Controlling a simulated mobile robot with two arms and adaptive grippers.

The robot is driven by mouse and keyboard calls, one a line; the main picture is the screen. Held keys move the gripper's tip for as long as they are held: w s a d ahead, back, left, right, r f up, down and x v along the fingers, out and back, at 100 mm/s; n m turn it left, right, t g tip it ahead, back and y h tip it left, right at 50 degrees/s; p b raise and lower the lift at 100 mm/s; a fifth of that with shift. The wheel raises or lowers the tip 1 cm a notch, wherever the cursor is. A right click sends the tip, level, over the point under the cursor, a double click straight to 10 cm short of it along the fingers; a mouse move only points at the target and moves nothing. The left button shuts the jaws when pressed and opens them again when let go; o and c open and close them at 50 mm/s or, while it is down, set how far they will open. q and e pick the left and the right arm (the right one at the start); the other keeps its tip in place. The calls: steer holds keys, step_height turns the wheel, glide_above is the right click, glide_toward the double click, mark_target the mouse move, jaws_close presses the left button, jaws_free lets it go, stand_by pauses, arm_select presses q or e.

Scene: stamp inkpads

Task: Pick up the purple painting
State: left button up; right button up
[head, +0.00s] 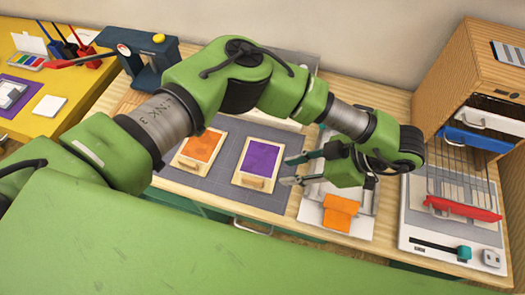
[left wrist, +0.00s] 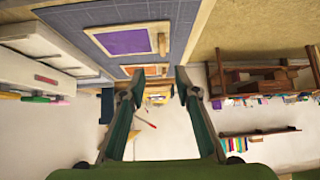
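The purple painting (head: 262,158) is a purple panel in a pale wooden frame with a small wooden bar at its near edge. It lies flat on a grey gridded mat (head: 222,177). It also shows in the left wrist view (left wrist: 123,42), above and left of the fingers. My left gripper (head: 286,171) is just right of the painting, fingers pointing left towards it, open and empty. In the left wrist view its fingers (left wrist: 158,80) are spread apart, with nothing between them touching either one. My right gripper is not in view.
A similar orange panel (head: 200,147) lies left of the purple one. A white device with an orange piece (head: 340,213) stands to the right, then a tray with a red bar (head: 460,208) and a wooden cabinet (head: 478,75). A blue press (head: 150,62) stands behind left.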

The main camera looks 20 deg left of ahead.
arm_select(q)
glide_toward(254, 180)
steer(key=shift+s+a+f+p, duration=0.3)
steer(key=shift+a+f+p, duration=0.25)
steer(key=shift+a, duration=0.35)
steer(key=x, duration=0.2)
steer(key=shift+w+a+f, duration=0.15)
steer(key=shift+a+f, duration=0.05)
steer(key=shift+f, duration=0.15)
steer(key=x, duration=0.3)
steer(key=shift+w+a+f+p, duration=0.1)
steer(key=shift+w+f+p, duration=0.1)
steer(key=shift+p, duration=0.2)
steer(key=shift+a+f, duration=0.25)
jaws_close()
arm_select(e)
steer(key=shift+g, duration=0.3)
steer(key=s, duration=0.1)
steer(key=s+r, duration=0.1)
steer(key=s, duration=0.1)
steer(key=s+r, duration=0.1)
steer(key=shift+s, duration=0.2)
